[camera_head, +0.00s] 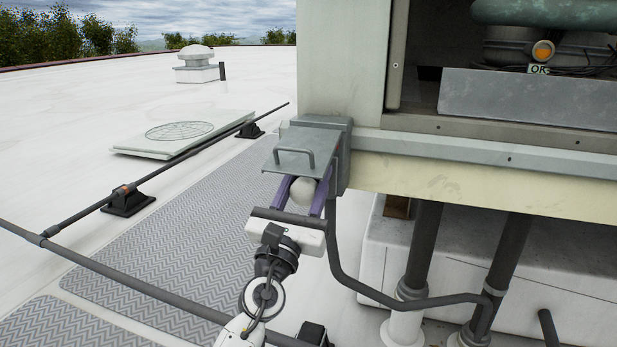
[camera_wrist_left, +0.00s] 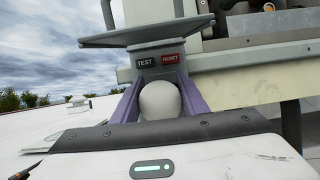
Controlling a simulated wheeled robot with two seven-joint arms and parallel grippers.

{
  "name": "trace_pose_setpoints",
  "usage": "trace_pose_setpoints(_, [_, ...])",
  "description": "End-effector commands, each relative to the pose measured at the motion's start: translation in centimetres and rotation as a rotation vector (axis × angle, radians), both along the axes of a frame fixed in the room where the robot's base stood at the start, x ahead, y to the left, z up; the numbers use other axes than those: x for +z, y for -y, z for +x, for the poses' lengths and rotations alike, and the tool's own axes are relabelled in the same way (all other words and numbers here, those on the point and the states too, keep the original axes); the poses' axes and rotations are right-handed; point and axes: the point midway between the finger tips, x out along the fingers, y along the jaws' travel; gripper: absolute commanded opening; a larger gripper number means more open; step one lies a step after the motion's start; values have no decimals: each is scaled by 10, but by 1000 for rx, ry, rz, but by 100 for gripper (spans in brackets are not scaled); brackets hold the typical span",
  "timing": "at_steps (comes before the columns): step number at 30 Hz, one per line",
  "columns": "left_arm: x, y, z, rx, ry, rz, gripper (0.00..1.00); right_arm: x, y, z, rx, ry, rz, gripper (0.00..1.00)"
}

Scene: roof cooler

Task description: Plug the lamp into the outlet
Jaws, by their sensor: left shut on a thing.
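The grey outlet box (camera_head: 333,135) is mounted on the lower corner of the large pale cabinet, with its handled cover (camera_head: 295,150) raised. In the left wrist view, the outlet's face shows TEST and RESET labels (camera_wrist_left: 158,60) under the cover. The lamp, a smooth whitish rounded body (camera_head: 302,191), sits right in front of that face and also shows in the wrist view (camera_wrist_left: 160,101). My left gripper (camera_head: 306,184) is shut on the lamp, its purple fingers on both sides, beneath the cover. The lamp's prongs and the outlet slots are hidden, so contact cannot be told.
The cabinet (camera_head: 340,60) stands just behind and right of the outlet. A dark conduit (camera_head: 343,260) runs down from the box, and thick pipes (camera_head: 421,250) stand below. A raised dark rail (camera_head: 160,178) crosses the left. The pale roof (camera_head: 60,130) beyond is mostly open.

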Motion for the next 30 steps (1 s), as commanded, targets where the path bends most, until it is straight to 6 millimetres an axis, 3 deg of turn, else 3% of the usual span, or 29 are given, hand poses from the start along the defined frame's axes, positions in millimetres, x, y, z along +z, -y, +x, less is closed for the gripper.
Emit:
trace_pose_setpoints(26, [0, 3, 9, 0, 2, 0, 20, -1, 0, 0, 1, 5, 1, 25])
trace_pose_setpoints(27, [1, 3, 9, 0, 1, 1, 45, 0, 0, 0, 0, 6, 2, 25])
trace_pose_setpoints(30, [1, 3, 9, 0, 1, 0, 62, 0, 0, 0, 0, 7, 2, 25])
